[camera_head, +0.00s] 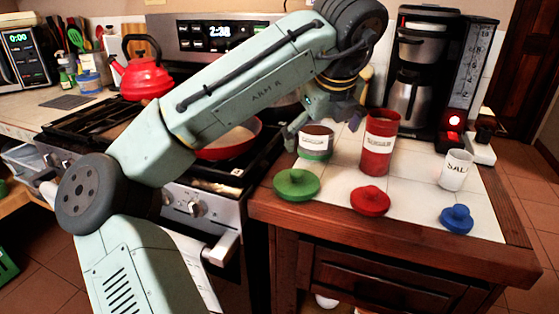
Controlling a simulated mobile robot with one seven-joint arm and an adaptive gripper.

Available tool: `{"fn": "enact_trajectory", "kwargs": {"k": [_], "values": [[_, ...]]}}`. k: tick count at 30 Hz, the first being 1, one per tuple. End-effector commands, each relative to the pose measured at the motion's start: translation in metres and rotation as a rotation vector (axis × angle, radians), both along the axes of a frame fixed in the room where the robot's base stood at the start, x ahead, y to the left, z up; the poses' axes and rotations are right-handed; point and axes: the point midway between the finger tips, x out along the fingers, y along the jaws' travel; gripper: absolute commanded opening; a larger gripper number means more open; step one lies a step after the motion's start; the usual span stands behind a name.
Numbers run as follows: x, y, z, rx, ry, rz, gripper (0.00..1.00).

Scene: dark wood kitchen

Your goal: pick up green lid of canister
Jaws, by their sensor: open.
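The green lid (297,184) lies on the white tiled counter near its front left edge, its small knob facing up. The canister with a green lower band and a white label (316,143) stands just behind it without a lid, showing a dark inside. My gripper (294,138) hangs at the left side of this canister, behind and above the green lid and apart from the lid. It is open and seems empty. I cannot tell whether a finger touches the canister. My arm hides part of the space behind.
A red canister (378,150), red lid (370,201), white salt canister (456,170) and blue lid (457,219) stand to the right. A coffee maker (416,75) is behind. The stove with a red pan (228,151) is left. Counter between the lids is clear.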

Motion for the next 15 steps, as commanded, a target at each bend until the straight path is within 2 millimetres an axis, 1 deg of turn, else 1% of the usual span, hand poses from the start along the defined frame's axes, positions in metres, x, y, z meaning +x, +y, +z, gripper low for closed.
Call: {"fn": "enact_trajectory", "kwargs": {"k": [1, 3, 6, 8, 15], "values": [[-0.006, 0.008, -0.002, 0.062, 0.054, -0.006, 1.0], [-0.014, 0.015, -0.006, 0.117, 0.112, -0.018, 1.0], [-0.016, 0.019, -0.013, 0.145, 0.144, -0.026, 1.0], [-0.015, 0.021, -0.019, 0.146, 0.148, -0.027, 1.0], [-0.002, 0.027, -0.052, 0.143, 0.144, -0.025, 1.0]]}}
